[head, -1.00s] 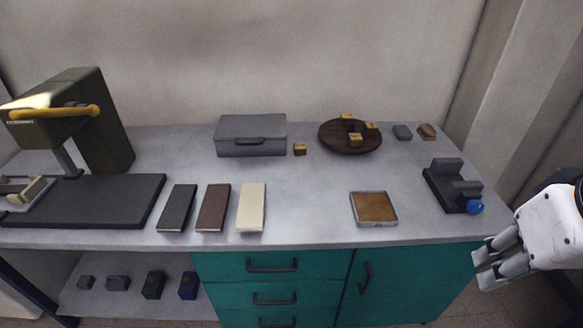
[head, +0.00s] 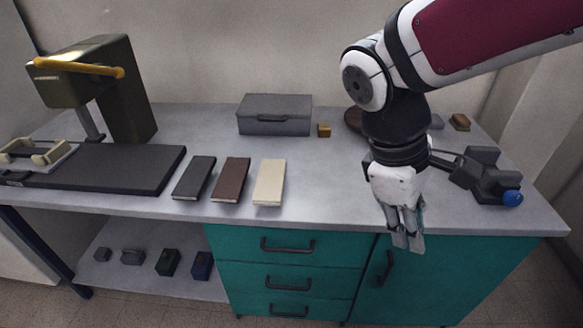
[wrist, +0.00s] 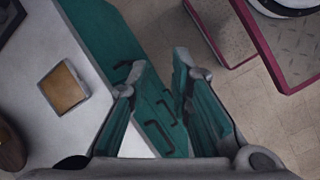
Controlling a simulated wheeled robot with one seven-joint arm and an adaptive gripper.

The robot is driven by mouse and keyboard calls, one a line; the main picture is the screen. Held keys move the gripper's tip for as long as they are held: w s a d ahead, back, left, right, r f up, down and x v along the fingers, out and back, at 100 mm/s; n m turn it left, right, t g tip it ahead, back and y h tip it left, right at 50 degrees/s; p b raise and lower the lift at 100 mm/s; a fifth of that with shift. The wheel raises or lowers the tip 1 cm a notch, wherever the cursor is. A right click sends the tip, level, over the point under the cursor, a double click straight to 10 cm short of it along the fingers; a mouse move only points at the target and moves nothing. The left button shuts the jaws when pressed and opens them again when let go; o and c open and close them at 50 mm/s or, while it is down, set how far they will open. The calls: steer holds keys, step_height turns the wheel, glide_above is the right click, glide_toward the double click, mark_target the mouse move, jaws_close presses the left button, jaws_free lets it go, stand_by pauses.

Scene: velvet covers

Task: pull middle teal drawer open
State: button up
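The middle teal drawer (head: 335,283) is shut in the head view, flush between the top and bottom drawers. Its dark bar handle (head: 288,283) is unobstructed. My gripper (head: 405,245) points down at the front edge of the bench, right of the drawers and in front of the teal door's upper part. In the wrist view my gripper (wrist: 159,66) is open, with its two fingers apart and nothing between them. Dark drawer handles show beyond and between the fingers in that view, but I cannot tell which handle is which.
The top drawer (head: 340,247) and the teal door (head: 440,280) are shut. A door handle (head: 385,268) stands out close to my gripper. The bench top (head: 330,190) overhangs the drawers. The floor in front is clear. A black device with a blue knob (head: 512,198) sits at the right.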

steer(key=w+a+f+n+t+h+b, duration=0.1)
steer(key=w+a+f+n+h+b, duration=0.3)
steer(key=f, duration=0.5)
steer(key=w+a+f+n+t+h+b, duration=0.25)
steer(key=a+f+n, duration=0.25)
steer(key=f+n, duration=0.25)
steer(key=w+a+f+n+h+b, duration=0.2)
steer(key=w+a+f+n+b, duration=0.25)
steer(key=f, duration=0.55)
steer(key=s+a+f+n+t+b, duration=0.1)
steer(key=a+f+n+t+b, duration=0.25)
steer(key=f+n, duration=0.35)
steer(key=s+a+f+n+t+b, duration=0.15)
steer(key=a+f+n+t, duration=0.3)
steer(key=f, duration=0.55)
steer(key=n+t+y+b, duration=0.45)
steer(key=n+t, duration=0.35)
steer(key=n, duration=0.2)
glide_toward(289, 287)
steer(key=shift+g, duration=0.25)
steer(key=b+x, duration=0.3)
steer(key=x, duration=0.6)
steer(key=shift+w+d, duration=0.1)
steer(key=shift+w, duration=0.35)
steer(key=shift+c, duration=0.6)
jaws_close()
